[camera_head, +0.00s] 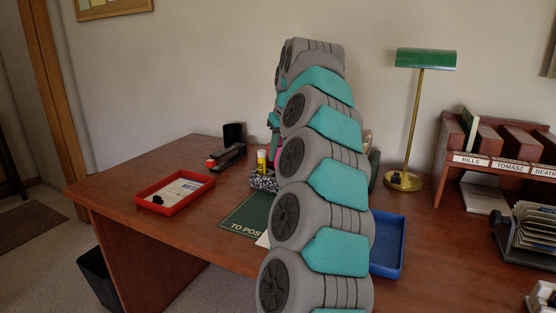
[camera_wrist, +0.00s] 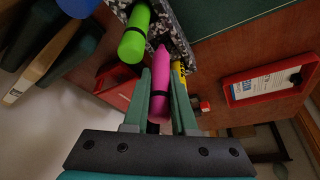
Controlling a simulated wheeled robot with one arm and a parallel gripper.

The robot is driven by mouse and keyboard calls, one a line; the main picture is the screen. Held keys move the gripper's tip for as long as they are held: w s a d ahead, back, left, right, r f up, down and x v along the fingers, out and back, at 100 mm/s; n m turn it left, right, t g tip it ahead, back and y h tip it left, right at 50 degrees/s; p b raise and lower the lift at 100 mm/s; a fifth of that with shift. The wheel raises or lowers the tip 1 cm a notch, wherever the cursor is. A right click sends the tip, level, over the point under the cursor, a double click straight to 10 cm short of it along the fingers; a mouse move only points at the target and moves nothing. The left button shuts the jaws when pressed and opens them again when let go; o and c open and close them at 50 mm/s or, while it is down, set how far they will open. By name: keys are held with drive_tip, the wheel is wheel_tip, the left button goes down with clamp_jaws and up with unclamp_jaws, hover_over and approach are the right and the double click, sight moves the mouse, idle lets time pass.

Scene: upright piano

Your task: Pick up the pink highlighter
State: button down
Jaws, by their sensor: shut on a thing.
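The pink highlighter (camera_wrist: 160,85) is between the two green fingers of my gripper (camera_wrist: 161,74) in the wrist view. My gripper is shut on it, with one finger on each side. Its narrow end points toward a speckled holder (camera_wrist: 187,30); I cannot tell whether it is still partly inside. A green highlighter (camera_wrist: 135,35) is close beside it at the holder. In the head view my arm hides most of the gripper, and only a pink sliver (camera_head: 278,152) shows beside the arm. The holder (camera_head: 263,183) stands on the desk there.
A yellow glue stick (camera_head: 262,160) stands at the holder. A red tray (camera_head: 174,193), a black stapler (camera_head: 230,156) and a dark green mat (camera_head: 247,219) lie left of my arm. A blue tray (camera_head: 388,243) and a green-shaded lamp (camera_head: 425,60) are right.

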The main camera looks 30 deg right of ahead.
drive_tip(key=shift+r, duration=1.6)
drive_tip(key=s+a+b, duration=0.2)
drive_tip(key=s+a, duration=0.2)
drive_tip(key=a, duration=0.3)
drive_tip(key=s+a+b, duration=0.1)
drive_tip(key=s+a, duration=0.4)
drive_tip(key=a, duration=0.3)
drive_tip(key=shift+a+b, duration=0.3)
drive_tip(key=shift+b, duration=0.05)
drive_tip(key=shift+s, duration=0.1)
